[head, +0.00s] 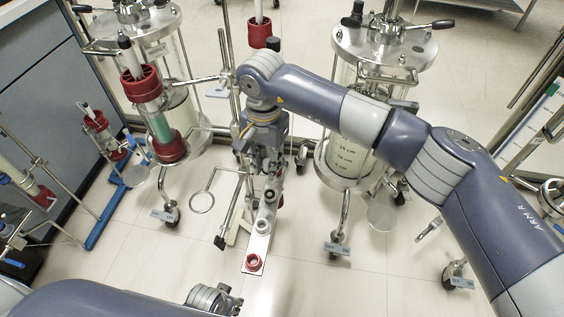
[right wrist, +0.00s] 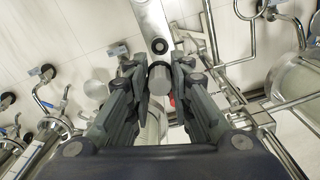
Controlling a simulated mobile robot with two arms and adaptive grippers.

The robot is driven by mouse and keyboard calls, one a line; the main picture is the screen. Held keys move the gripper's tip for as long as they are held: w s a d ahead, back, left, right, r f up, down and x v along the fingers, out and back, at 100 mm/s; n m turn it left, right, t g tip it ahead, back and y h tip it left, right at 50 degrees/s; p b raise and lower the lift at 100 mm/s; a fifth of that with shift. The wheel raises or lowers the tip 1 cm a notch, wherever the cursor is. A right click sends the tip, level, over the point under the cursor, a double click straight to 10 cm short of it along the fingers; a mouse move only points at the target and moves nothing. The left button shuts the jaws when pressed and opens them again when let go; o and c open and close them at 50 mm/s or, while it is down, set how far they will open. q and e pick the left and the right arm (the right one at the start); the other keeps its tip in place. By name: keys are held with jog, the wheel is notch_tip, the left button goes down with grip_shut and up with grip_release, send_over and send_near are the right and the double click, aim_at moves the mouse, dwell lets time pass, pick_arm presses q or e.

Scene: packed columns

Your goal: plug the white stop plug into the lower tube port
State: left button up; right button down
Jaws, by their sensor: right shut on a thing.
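My right gripper (head: 268,190) points down over a narrow pale plate (head: 257,248) in the middle of the head view. In the right wrist view its fingers (right wrist: 160,75) are shut on a short pale cylinder (right wrist: 160,82), which looks like the white stop plug. A red ring (head: 254,262) sits at the plate's near end. My left gripper (head: 226,300) is low in the head view; its finger opening is unclear.
Glass columns with metal lids stand at the left (head: 165,75) and right (head: 345,150). A red-capped column (head: 148,100) and a metal ring holder (head: 202,201) are left of the plate. Tiled floor (head: 330,285) is clear at the front.

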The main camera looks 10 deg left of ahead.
dwell(0.3)
jog(key=shift+f, duration=2.9)
jog(key=shift+f, duration=1.65)
jog(key=c, duration=1.3)
grip_release()
jog(key=shift+c, duration=0.2)
notch_tip(320, 180, up, 12)
